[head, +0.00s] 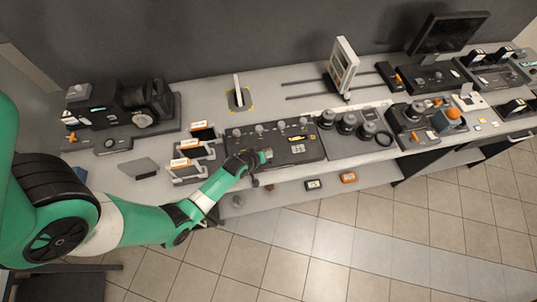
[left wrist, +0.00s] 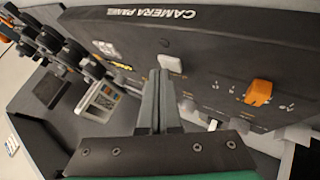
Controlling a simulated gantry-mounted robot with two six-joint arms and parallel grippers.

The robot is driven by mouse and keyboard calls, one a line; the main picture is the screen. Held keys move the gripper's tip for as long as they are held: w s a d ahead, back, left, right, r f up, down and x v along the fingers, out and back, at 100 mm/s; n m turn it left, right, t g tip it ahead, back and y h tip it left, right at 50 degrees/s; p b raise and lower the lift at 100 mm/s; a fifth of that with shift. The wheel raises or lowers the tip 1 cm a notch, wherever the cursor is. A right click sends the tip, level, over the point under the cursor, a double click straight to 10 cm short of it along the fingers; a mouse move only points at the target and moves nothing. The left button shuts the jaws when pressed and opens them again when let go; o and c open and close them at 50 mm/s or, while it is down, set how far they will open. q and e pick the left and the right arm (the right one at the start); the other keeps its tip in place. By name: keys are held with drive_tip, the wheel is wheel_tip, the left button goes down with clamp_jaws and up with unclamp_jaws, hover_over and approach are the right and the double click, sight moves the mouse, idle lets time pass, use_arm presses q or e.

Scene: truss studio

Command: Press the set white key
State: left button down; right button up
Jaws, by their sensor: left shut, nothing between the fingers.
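The dark camera panel (head: 312,152) lies on the bench in the middle of the head view. It fills much of the left wrist view (left wrist: 235,45), with "CAMERA PANEL" lettered along its edge. A white key (left wrist: 171,63) sits on it just beyond my left fingertips; I cannot tell whether they touch it. Another pale key (left wrist: 106,49) lies farther left on the panel. My left gripper (head: 266,156) is over the panel's left part, its fingers together and empty; it also shows in the left wrist view (left wrist: 158,76). Key labels are too small to read. My right gripper is out of view.
An orange knob (left wrist: 258,92) stands on the panel right of my fingers. Round dark dials (head: 347,123) stand right of the panel, and small labelled boxes (head: 187,168) stand to its left. An upright white device (head: 343,65) stands behind.

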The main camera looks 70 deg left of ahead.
use_arm(q)
drive_tip(key=shift+f, duration=0.35)
drive_tip(key=shift+r, duration=0.1)
idle(0.4)
drive_tip(key=shift+r+p, duration=0.55)
drive_tip(key=shift+r, duration=0.2)
wheel_tip(320, 180, up, 5)
drive_tip(key=p, duration=0.5)
idle(0.6)
